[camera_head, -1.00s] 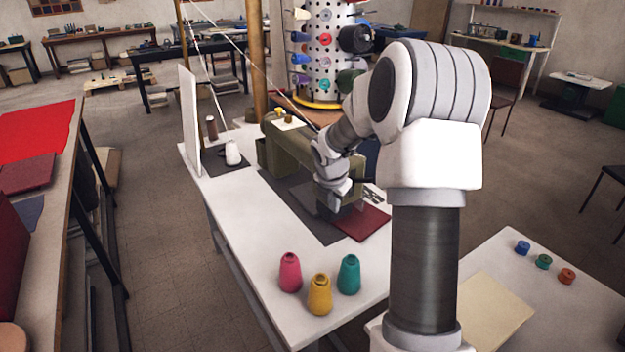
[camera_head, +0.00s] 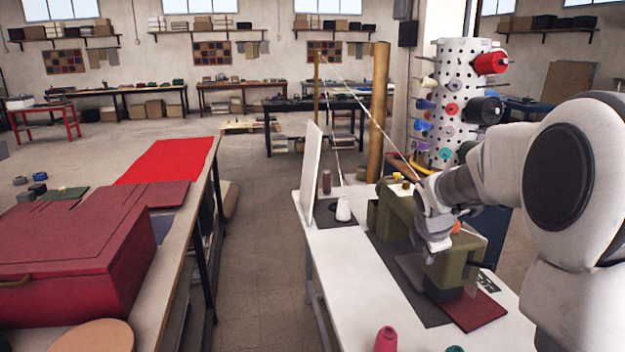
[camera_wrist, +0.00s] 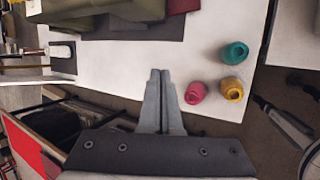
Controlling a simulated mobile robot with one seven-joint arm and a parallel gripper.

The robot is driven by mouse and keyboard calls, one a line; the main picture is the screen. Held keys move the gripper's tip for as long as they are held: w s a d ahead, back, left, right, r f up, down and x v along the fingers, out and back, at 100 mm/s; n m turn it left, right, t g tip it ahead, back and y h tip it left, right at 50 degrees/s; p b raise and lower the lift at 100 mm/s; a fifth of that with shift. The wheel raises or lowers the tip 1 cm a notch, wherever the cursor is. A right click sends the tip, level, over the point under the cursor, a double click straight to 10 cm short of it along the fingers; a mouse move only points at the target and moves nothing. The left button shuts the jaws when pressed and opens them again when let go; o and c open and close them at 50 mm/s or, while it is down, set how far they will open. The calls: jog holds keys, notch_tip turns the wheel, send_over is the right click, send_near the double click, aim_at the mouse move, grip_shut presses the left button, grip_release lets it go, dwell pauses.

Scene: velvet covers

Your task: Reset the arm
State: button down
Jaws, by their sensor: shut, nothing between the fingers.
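My arm rises at the right of the head view and bends over the white sewing table (camera_head: 345,268). My gripper (camera_wrist: 160,72) shows in the wrist view with its two fingers together and nothing between them, above the table's edge. In the head view the arm's wrist part is in front of the olive sewing machine (camera_head: 462,262), and the fingertips are hard to make out there. A dark red cloth piece (camera_head: 474,311) lies by the machine. The pink cone (camera_wrist: 195,93), yellow cone (camera_wrist: 232,89) and teal cone (camera_wrist: 235,54) stand on the table in the wrist view.
A white thread cone (camera_head: 343,209) and an upright white board (camera_head: 312,172) stand at the table's far left. A workbench at left holds a dark red box (camera_head: 70,255) and red cloth (camera_head: 168,160). A pegboard column of spools (camera_head: 452,105) stands behind. The floor aisle between is free.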

jog(key=s+a+r+m+y, duration=0.1)
jog(key=s+a+r+m, duration=0.1)
jog(key=s+a+m, duration=0.3)
jog(key=s+a+r+m+y, duration=0.1)
jog(key=s+a+m, duration=0.4)
jog(key=s, duration=0.9)
jog(key=s+a+r+m+y, duration=0.1)
jog(key=s+a+r+m, duration=0.2)
jog(key=s+a+m, duration=0.2)
jog(key=s+m, duration=0.3)
jog(key=s, duration=0.1)
jog(key=shift+s+a+r, duration=0.15)
jog(key=shift+s+a, duration=0.15)
jog(key=shift+s, duration=0.05)
